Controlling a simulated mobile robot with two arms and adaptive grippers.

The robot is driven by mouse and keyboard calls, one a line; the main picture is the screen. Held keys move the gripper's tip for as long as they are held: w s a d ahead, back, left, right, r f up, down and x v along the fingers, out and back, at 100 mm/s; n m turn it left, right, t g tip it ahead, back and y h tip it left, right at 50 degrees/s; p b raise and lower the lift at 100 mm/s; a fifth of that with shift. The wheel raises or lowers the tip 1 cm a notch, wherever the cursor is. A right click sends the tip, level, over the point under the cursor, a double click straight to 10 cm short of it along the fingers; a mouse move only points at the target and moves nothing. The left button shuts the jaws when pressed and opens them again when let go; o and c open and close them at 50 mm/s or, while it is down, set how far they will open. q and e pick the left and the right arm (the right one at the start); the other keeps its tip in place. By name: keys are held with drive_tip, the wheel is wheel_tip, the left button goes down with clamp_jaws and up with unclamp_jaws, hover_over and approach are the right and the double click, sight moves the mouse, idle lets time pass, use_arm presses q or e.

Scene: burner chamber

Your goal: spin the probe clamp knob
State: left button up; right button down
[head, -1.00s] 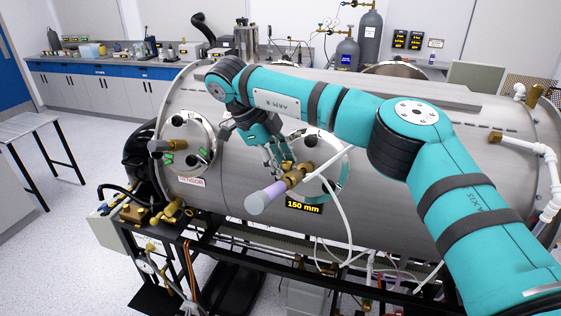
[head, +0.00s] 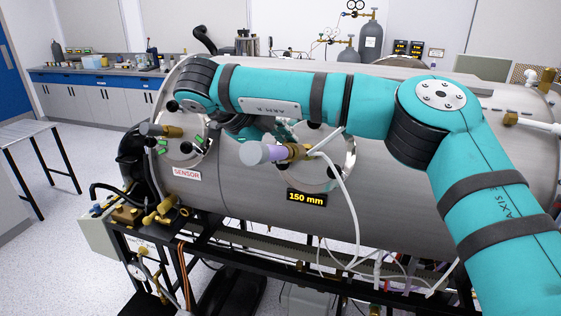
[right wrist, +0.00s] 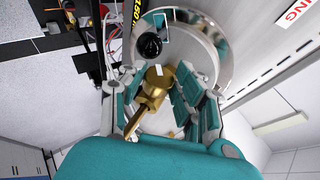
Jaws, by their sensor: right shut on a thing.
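The probe with its pale lavender end (head: 262,153) and brass clamp knob (head: 295,151) sticks out in front of the round flange above the 150 mm label. In the right wrist view the brass clamp knob (right wrist: 153,88) sits between my right gripper's fingers. My right gripper (right wrist: 160,92) is shut on it, with teal and grey fingers on both sides. In the head view this gripper (head: 284,131) is mostly hidden behind my forearm and the probe. The finger contact points are hard to see. My left gripper is in neither view.
The large steel chamber (head: 420,120) fills the middle. A SENSOR port (head: 184,145) with brass and black fittings is left of the probe. A white hose (head: 345,205) hangs below the flange. A black frame with pipes stands underneath. A black knob (right wrist: 150,45) is near my fingers.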

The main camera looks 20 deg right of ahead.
drive_tip(key=shift+m+t+h+b, duration=0.3)
drive_tip(key=shift+t+h+b, duration=0.2)
drive_tip(key=shift+b, duration=0.55)
drive_tip(key=c, duration=1)
unclamp_jaws()
drive_tip(key=shift+s, duration=0.1)
drive_tip(key=shift+o, duration=0.2)
drive_tip(key=shift+a, duration=0.15)
drive_tip(key=v, duration=1.2)
drive_tip(key=shift+s, duration=0.1)
